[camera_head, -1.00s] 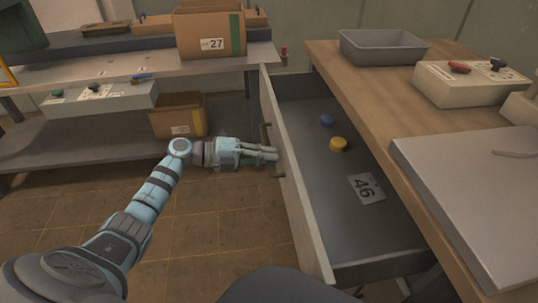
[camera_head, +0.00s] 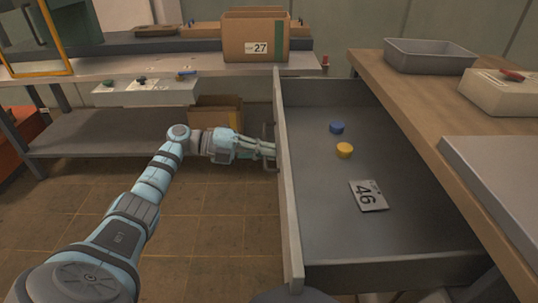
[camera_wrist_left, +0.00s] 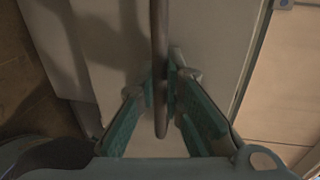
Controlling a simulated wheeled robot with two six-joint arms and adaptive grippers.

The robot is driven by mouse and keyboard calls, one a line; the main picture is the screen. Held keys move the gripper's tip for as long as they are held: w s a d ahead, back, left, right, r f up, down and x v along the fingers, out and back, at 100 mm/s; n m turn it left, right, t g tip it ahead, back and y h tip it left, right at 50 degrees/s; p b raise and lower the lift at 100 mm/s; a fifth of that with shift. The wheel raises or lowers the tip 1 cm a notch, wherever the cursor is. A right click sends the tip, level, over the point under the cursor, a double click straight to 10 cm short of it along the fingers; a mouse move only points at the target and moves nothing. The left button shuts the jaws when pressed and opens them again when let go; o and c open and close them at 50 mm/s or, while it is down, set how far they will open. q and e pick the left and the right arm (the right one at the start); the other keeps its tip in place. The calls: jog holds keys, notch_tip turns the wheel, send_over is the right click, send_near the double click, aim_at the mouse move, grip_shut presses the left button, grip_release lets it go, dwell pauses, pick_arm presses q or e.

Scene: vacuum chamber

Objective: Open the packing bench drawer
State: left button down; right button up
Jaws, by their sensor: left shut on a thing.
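The packing bench drawer (camera_head: 380,240) stands pulled out from under the wooden bench top (camera_head: 420,100), its inside in plain view. Its pale front panel (camera_head: 287,190) faces left in the head view. My left gripper (camera_head: 268,150) is at the outer side of that panel, shut on the bar handle (camera_head: 269,134). In the left wrist view, the dark handle (camera_wrist_left: 160,60) runs between the two teal fingers (camera_wrist_left: 163,105). My right gripper is not in view.
A grey tray (camera_head: 430,56) and a pale control box (camera_head: 505,92) stand on the bench top. The floor left of the drawer is clear.

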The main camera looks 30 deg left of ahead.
pick_arm(q)
jog(key=c, duration=2)
grip_release()
jog(key=shift+o, duration=0.2)
jog(key=shift+a, duration=0.1)
jog(key=v, duration=1.1)
jog(key=shift+s+a, duration=0.25)
jog(key=shift+a, duration=0.1)
